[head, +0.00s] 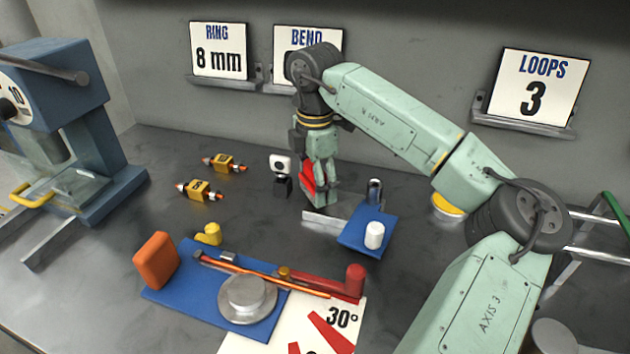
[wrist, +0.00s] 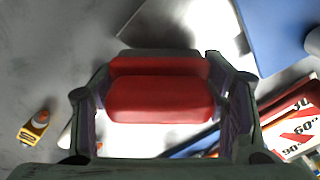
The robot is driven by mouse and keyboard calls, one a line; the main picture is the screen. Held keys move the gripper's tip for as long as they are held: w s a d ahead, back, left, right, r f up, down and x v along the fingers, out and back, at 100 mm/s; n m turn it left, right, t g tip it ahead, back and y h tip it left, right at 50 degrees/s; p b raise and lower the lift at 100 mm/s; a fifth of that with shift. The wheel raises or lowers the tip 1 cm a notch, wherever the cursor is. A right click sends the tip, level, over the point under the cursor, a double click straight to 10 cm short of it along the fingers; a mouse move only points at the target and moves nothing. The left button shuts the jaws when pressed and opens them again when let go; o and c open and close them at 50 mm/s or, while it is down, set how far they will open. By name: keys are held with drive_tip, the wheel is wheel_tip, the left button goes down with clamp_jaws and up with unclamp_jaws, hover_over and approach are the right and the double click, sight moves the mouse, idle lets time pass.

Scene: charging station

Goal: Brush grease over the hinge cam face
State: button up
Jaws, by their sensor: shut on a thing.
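My gripper (head: 318,195) hangs pointing down over the back middle of the bench. It is shut on a red block-shaped thing (wrist: 160,98), which sits between both fingers in the wrist view and shows as a red patch (head: 307,180) in the head view. Its lower end is hidden, so I cannot tell whether it is a brush. A bending fixture stands in front: a blue base (head: 190,302), a round grey metal disc (head: 248,298) and a red lever arm (head: 325,283). I cannot make out which part is the hinge cam face.
Yellow-orange tools (head: 200,190) lie left. A blue machine (head: 70,90) stands far left. An angle chart (head: 345,320) lies in front.

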sight(332, 205)
drive_tip(key=shift+f+b, duration=0.7)
drive_tip(key=shift+f, duration=0.2)
drive_tip(key=shift+d, duration=0.15)
drive_tip(key=shift+s+d+r+b, duration=0.1)
drive_tip(key=shift+s+d+b, duration=0.2)
drive_tip(key=shift+d, duration=0.6)
drive_tip(key=shift+s+d+r+b, duration=0.15)
drive_tip(key=shift+s+d, duration=0.2)
drive_tip(key=shift+d, duration=0.55)
drive_tip(key=shift+s+d+f+b, duration=0.15)
drive_tip(key=shift+s+d+b, duration=0.05)
drive_tip(key=shift+d, duration=0.35)
drive_tip(key=shift+s+d+f+b, duration=0.1)
drive_tip(key=shift+s+d+b, duration=0.1)
drive_tip(key=shift+d, duration=0.35)
drive_tip(key=shift+c, duration=0.4)
drive_tip(key=shift+s+d, duration=0.2)
drive_tip(key=shift+d, duration=0.55)
drive_tip(key=c, duration=0.4)
drive_tip(key=shift+d+r, duration=0.1)
drive_tip(key=shift+r, duration=0.05)
clamp_jaws()
drive_tip(key=shift+w+a+r+b, duration=0.15)
drive_tip(key=shift+w+a, duration=0.2)
drive_tip(key=shift+a, duration=0.7)
drive_tip(key=shift+w+a+f+b, duration=0.15)
drive_tip(key=shift+w+a, duration=0.15)
drive_tip(key=shift+a, duration=0.7)
drive_tip(key=shift+a+r, duration=0.1)
